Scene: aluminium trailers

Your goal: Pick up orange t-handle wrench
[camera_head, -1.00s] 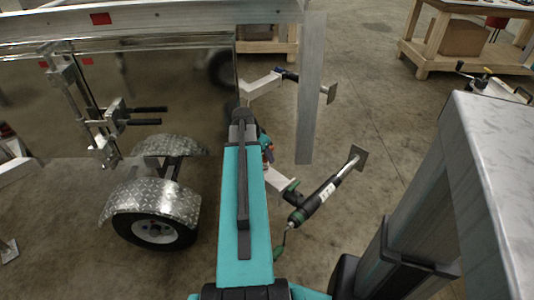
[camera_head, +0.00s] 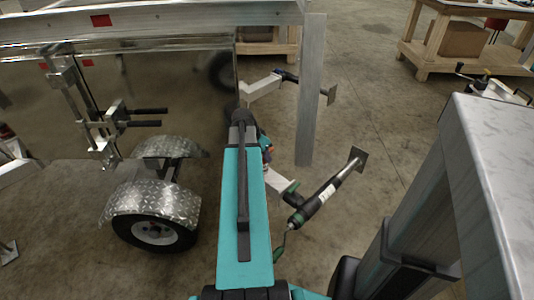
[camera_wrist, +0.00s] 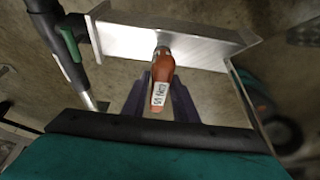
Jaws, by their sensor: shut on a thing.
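The orange t-handle wrench (camera_wrist: 162,72) shows in the wrist view as an orange-brown grip with a white label, at the middle of the picture. My gripper (camera_wrist: 160,90) has its two dark fingers on either side of the grip and is shut on it. The far end of the wrench meets a silver metal bar, and I cannot tell whether it touches it. In the head view my teal arm hides most of the wrench and the gripper.
A metal beam (camera_wrist: 185,48) lies just beyond the wrench. A jack with a black and green body (camera_head: 312,207) stands right of my arm. A trailer wheel (camera_head: 155,232) with a diamond-plate fender is at left. An upright post (camera_head: 310,90) rises at centre right.

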